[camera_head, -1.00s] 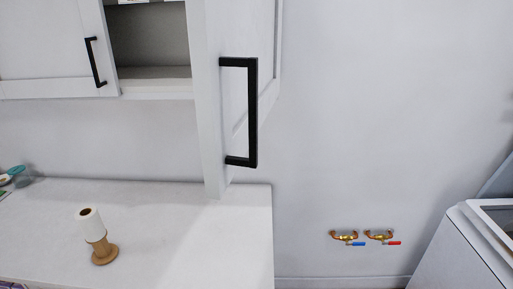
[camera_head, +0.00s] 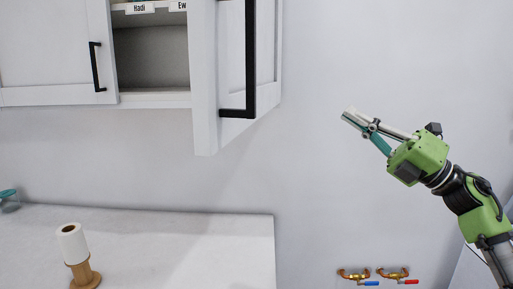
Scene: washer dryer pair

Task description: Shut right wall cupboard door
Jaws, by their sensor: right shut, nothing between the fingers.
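The right wall cupboard door (camera_head: 205,80) stands open, swung out toward me, with its edge and black bar handle (camera_head: 250,60) facing me. The handle's top is cut off by the frame edge. Left of the door, the open cupboard interior (camera_head: 150,57) shows an empty-looking lower space and labels on the shelf above. My right gripper (camera_head: 347,114) is to the right of the door, in front of the bare wall. It is clear of the door, shut and empty, pointing up and left. My left gripper is not in view.
The left cupboard door (camera_head: 55,50) is shut, with its own black handle (camera_head: 95,66). Below is a white counter (camera_head: 180,240) with a paper roll on a wooden stand (camera_head: 75,250). Brass taps (camera_head: 372,275) are on the wall at lower right. The wall between door and arm is clear.

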